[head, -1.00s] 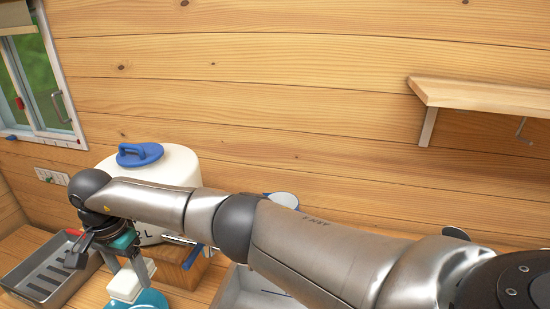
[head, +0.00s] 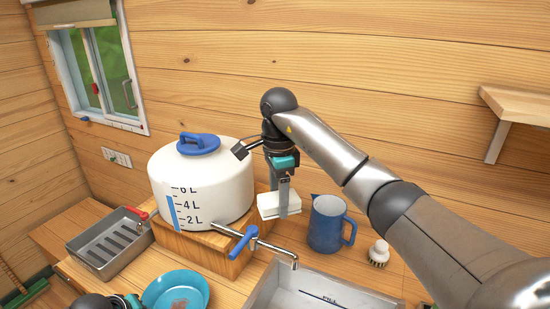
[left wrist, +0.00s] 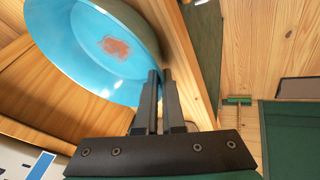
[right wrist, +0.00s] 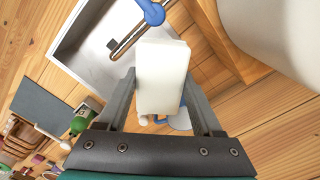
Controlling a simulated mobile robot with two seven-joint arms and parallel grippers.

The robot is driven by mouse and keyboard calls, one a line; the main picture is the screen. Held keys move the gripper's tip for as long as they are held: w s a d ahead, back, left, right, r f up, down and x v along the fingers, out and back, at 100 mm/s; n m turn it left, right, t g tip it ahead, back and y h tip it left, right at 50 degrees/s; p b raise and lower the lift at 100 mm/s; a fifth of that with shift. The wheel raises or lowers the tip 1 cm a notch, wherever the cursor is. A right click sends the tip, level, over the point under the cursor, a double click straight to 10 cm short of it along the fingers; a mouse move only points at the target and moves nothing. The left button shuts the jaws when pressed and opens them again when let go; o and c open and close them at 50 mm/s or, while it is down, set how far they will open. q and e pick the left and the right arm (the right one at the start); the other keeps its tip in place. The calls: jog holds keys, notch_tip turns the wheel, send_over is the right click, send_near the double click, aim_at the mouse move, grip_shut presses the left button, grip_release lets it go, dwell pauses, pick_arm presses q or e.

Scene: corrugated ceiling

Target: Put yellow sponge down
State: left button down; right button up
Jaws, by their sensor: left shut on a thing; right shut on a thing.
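A pale, off-white block, which I take as the yellow sponge (head: 266,207), is held by my right gripper (head: 283,207) beside the white water tank. In the right wrist view the sponge (right wrist: 162,80) sits between the two fingers, its near face looking white. I cannot tell whether its underside touches anything. My left gripper is at the bottom left of the head view, partly cut off. In the left wrist view its fingers (left wrist: 159,76) are shut on the rim of a blue plate (left wrist: 75,55) with a reddish-brown stain.
The white tank (head: 205,185) stands on a wooden block (head: 195,245), with a blue-handled tap (head: 243,243) reaching over the sink (head: 270,290). A blue jug (head: 327,225) and a round brush (head: 378,253) stand right of the sponge. A metal tray (head: 108,245) lies at left.

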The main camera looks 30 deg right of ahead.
jog(key=s+d+f+m, duration=0.55)
jog(key=s+d, duration=0.25)
jog(key=d, duration=0.3)
jog(key=s+d+f+m, duration=0.5)
jog(key=s+d+m, duration=0.25)
jog(key=d, duration=0.45)
jog(key=s+d+m, duration=0.3)
jog(key=s+d, duration=1.1)
jog(key=s, duration=0.5)
jog(key=s+a+f+n, duration=0.2)
jog(key=s+a+n, duration=0.1)
jog(key=s, duration=0.7)
jog(key=s+a+f+n, duration=0.2)
jog(key=s+a+n, duration=0.2)
jog(key=s, duration=0.6)
jog(key=shift+s+a+f, duration=0.15)
jog(key=shift+s+a, duration=0.2)
jog(key=shift+a, duration=0.2)
notch_tip(320, 180, down, 10)
